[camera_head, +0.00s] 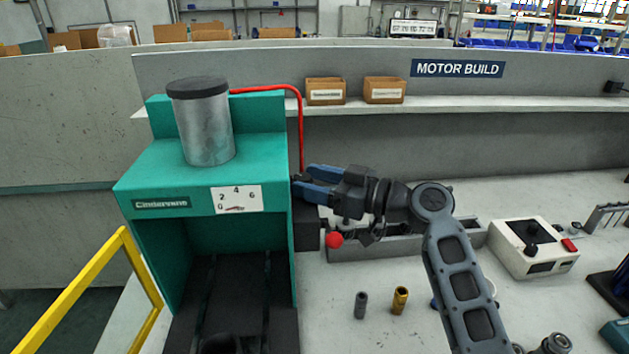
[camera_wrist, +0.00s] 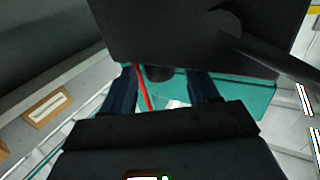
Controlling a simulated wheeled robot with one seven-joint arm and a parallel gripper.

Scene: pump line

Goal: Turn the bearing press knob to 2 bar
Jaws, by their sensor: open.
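The teal bearing press (camera_head: 160,165) stands at the left of the bench in the head view. I cannot make out the knob for certain in the head view. In the wrist view my gripper (camera_wrist: 162,95) has its blue fingers apart, with the red hose and teal press showing between and beyond them.
A red hose (camera_head: 300,125) runs down the press's right side, close to my fingers. A red ball (camera_head: 334,240) sits below my gripper. A grey tray (camera_head: 385,248), two small cylinders (camera_head: 361,305) (camera_head: 400,300) and a white control box (camera_head: 532,246) are to the right. A yellow rail (camera_head: 75,290) stands front left.

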